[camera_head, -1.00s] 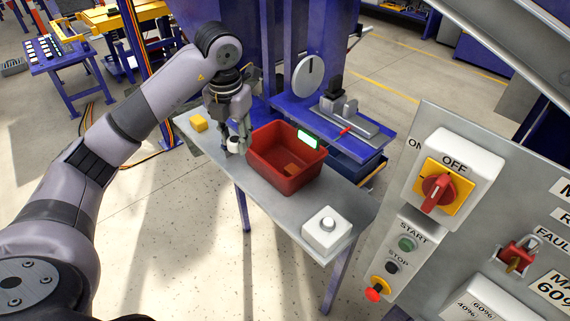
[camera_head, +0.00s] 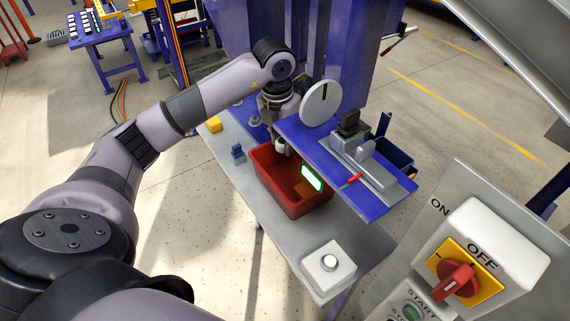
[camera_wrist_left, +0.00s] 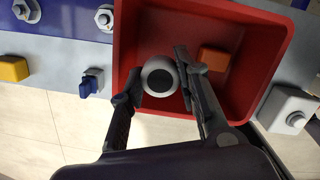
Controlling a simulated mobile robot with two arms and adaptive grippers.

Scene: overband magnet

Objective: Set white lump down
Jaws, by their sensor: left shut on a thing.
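My left gripper (camera_head: 281,140) is over the red bin (camera_head: 268,182), near its back left side. In the left wrist view its fingers (camera_wrist_left: 158,66) are closed around the white lump (camera_wrist_left: 148,68), a pale round piece with a dark round end facing the camera. In the head view only a small part of the lump (camera_head: 280,152) shows under the gripper. The red bin (camera_wrist_left: 272,70) surrounds the lump in the wrist view; I cannot tell how high above its floor the lump is. My right gripper is not in view.
An orange-brown block (camera_wrist_left: 213,59) lies in the bin. A yellow block (camera_head: 214,124) and a small blue piece (camera_head: 237,152) sit left of the bin. A blue plate with a grey fixture (camera_head: 366,160) overhangs its right side. A white button box (camera_head: 328,268) stands at the table's near end.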

